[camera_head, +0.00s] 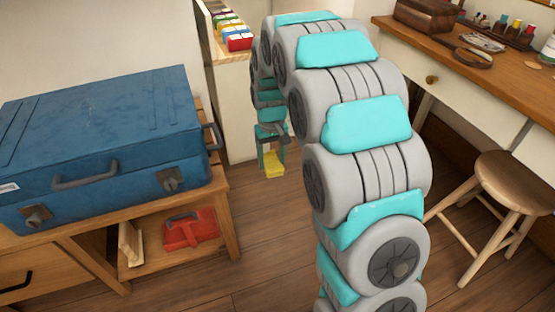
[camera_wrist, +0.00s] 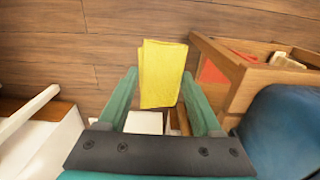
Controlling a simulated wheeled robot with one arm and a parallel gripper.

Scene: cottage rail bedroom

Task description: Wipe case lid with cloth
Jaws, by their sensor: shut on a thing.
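The blue case (camera_head: 100,130) lies closed on a wooden bench at the left in the head view, its lid facing up. The lid has faint dark marks on it. The case also shows at the right edge of the wrist view (camera_wrist: 285,130). My gripper (camera_head: 271,155) is to the right of the case, over the floor beside the bench. It is shut on a folded yellow cloth (camera_head: 273,166), which hangs below the fingers. The cloth also shows between the fingers in the wrist view (camera_wrist: 162,72). The case and the cloth are apart.
The wooden bench (camera_head: 222,190) holds a red box (camera_head: 190,230) on its lower shelf. A pale cabinet (camera_head: 232,110) stands behind my gripper. A desk (camera_head: 500,75) with small items and a round stool (camera_head: 510,180) are at the right.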

